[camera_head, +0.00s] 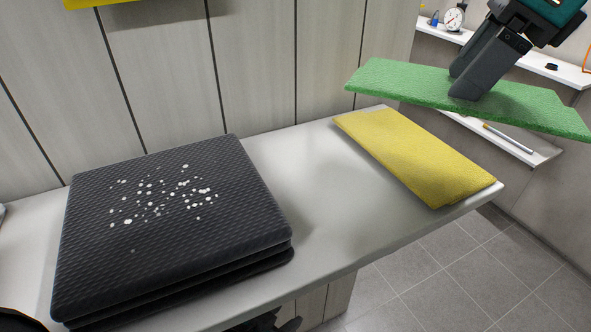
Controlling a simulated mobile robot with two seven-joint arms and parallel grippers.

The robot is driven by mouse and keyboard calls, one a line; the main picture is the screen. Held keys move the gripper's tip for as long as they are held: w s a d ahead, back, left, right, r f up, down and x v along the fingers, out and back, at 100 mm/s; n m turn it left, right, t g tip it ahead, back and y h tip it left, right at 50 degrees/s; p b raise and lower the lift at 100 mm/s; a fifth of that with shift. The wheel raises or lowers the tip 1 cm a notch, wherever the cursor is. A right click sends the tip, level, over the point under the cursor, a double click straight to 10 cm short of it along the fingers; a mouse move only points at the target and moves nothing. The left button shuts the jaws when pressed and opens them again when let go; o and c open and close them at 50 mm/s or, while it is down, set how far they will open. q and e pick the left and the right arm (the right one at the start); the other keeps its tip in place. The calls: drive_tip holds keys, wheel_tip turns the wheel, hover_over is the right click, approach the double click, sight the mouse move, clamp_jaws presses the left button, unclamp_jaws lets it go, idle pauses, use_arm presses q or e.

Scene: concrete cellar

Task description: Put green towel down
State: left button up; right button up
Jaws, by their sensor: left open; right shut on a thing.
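The green towel (400,82) is a flat, folded slab in the air at the upper right, tilted, above the right end of the counter. My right gripper (461,84) is shut on the green towel, with its fingers coming down onto it from above. A yellow towel (415,155) lies flat on the counter (330,190), below and left of the green one. My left gripper (272,321) shows only partly as dark pieces at the bottom edge, below the counter's front edge; it is open and empty.
A stack of black textured pads or cloths (170,240) with white specks on top fills the counter's left part. The counter is clear between this stack and the yellow towel. Wall shelves (520,60) with small items, including a white dial (454,19), stand behind at the right.

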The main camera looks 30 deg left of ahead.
sight(348, 164)
drive_tip(key=a+r+m+t, duration=0.1)
drive_tip(key=a+r+m, duration=0.1)
drive_tip(key=a, duration=0.1)
drive_tip(key=s+a+r+m, duration=0.1)
drive_tip(key=a+r+m, duration=0.1)
drive_tip(key=a, duration=0.1)
drive_tip(key=s+a+r+m+t, duration=0.1)
drive_tip(key=a+r+m, duration=0.2)
drive_tip(key=a, duration=0.1)
drive_tip(key=shift+s+t+h+p, duration=0.15)
drive_tip(key=shift+t+h+p, duration=0.15)
drive_tip(key=shift+h, duration=0.1)
drive_tip(key=shift+s+a+r+m, duration=0.2)
drive_tip(key=shift+a+r+m, duration=0.1)
drive_tip(key=shift+a+m, duration=0.15)
drive_tip(key=shift+f, duration=0.5)
wheel_tip(348, 164, down, 19)
drive_tip(key=shift+f+b, duration=0.1)
drive_tip(key=shift+b, duration=1.1)
use_arm(q)
drive_tip(key=shift+w+d+f, duration=0.15)
drive_tip(key=shift+w+d, duration=0.25)
use_arm(e)
drive_tip(key=shift+f, duration=0.1)
drive_tip(key=o, duration=1.1)
